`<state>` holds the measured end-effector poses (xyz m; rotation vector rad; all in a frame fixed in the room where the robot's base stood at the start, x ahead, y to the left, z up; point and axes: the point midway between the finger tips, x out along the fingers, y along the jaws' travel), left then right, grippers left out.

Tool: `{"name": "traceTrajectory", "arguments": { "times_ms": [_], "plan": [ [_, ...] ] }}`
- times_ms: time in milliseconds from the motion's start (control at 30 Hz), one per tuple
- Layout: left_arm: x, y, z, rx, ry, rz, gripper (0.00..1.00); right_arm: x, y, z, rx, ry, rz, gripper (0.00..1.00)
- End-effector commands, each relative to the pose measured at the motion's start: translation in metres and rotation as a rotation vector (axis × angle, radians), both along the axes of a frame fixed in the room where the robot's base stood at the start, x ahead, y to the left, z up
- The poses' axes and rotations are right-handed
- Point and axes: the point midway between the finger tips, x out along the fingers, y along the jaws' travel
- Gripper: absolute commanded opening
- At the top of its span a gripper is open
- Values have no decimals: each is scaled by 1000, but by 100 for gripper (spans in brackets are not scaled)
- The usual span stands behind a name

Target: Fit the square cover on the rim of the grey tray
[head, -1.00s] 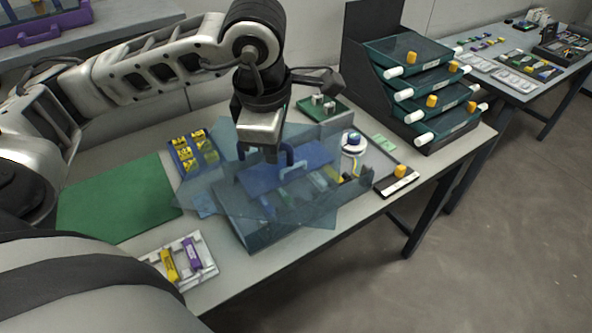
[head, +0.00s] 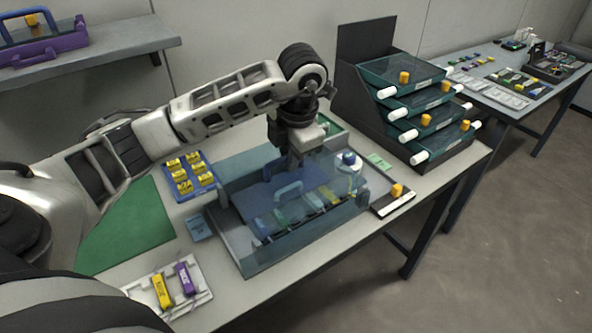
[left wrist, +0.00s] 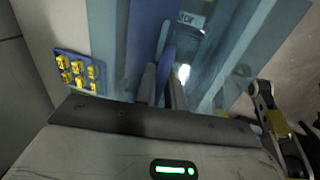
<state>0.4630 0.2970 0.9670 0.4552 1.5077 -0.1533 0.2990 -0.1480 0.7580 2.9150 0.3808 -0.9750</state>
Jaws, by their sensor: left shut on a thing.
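The square cover (head: 258,203) is a see-through bluish sheet over the grey tray (head: 232,243) in the head view. Its edges run roughly along the tray's sides. I cannot tell whether it touches the rim or hangs just above it. My left gripper (head: 298,163) is above the cover's far half, pointing down. In the left wrist view its fingers (left wrist: 165,88) are shut on a blue upright handle (left wrist: 168,50) of the cover. The fingertips are partly hidden in the head view. My right gripper is not in view.
A blue tray of yellow pieces (head: 189,178) stands left of the grey tray. A white holder (head: 170,288) with yellow and purple pieces is in front. A green mat (head: 130,232) lies left. A rack of teal trays (head: 405,95) stands at the right, beside a black-white block (head: 392,202).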

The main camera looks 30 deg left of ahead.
Motion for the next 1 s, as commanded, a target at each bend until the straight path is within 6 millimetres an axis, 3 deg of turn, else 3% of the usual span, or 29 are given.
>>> {"name": "traceTrajectory", "arguments": {
  "times_ms": [200, 367, 533, 900, 933, 1000],
  "plan": [
    [17, 0, -19, -1, -2, 0, 0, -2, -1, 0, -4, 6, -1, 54],
    [24, 1, -30, 1, 1, -2, 0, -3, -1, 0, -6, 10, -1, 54],
    [22, 0, -53, 0, 2, -2, 0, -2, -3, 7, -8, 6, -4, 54],
    [23, 1, -61, 1, -3, -2, 0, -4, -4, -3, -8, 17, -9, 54],
    [23, 1, -60, 0, -3, -3, 19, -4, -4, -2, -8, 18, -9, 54],
    [23, 1, -60, 0, -2, -2, 33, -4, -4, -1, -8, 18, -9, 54]
  ]
}}
